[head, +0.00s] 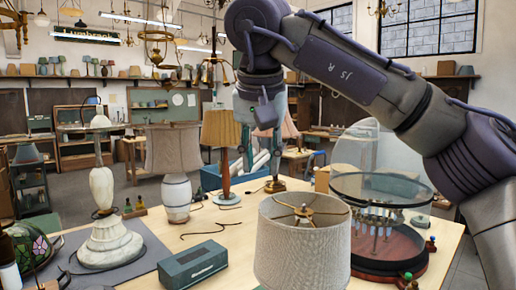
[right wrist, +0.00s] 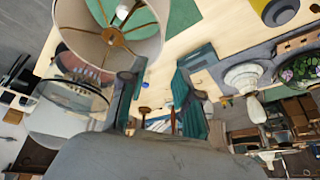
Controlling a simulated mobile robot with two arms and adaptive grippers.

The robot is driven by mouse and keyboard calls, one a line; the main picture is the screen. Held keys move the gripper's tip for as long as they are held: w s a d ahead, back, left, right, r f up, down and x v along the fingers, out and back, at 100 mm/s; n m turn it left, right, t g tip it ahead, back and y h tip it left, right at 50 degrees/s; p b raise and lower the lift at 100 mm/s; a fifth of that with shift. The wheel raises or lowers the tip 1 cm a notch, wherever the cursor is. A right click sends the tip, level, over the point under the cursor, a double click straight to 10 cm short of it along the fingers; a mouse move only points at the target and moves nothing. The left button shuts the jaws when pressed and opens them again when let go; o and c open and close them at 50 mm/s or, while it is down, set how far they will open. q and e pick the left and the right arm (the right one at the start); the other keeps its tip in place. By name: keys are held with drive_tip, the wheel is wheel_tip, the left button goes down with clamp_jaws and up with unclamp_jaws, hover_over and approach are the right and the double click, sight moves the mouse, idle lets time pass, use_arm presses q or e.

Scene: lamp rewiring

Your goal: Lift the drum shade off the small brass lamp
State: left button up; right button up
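A pale grey-white drum shade (head: 303,245) stands at the near edge of the table in the head view, with brass spokes across its open top. In the right wrist view the shade (right wrist: 108,48) is at the upper left, with a white bulb (right wrist: 124,9) seen through it. The lamp's brass body is hidden by the shade in the head view. My right gripper (head: 260,160) points down beyond the shade, apart from it. Its teal fingers are spread and empty, also in the right wrist view (right wrist: 155,98). My left gripper is not in view.
A glass dome on a round red base (head: 390,258) stands right of the shade. A teal box (head: 194,264), a white-based lamp (head: 110,245) and a lamp with a beige shade (head: 173,152) stand left. A pleated-shade lamp (head: 222,130) stands behind. Cords lie on the tabletop.

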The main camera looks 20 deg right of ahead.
sight(261, 206)
drive_tip(key=p+x, duration=0.1)
drive_tip(key=x, duration=1)
drive_tip(key=shift+w+f+p, duration=0.15)
drive_tip(key=shift+f+p, duration=0.1)
drive_tip(key=shift+p, duration=0.1)
clamp_jaws()
drive_tip(key=shift+r, duration=0.2)
wheel_tip(261, 206, up, 15)
drive_tip(key=p, duration=1.2)
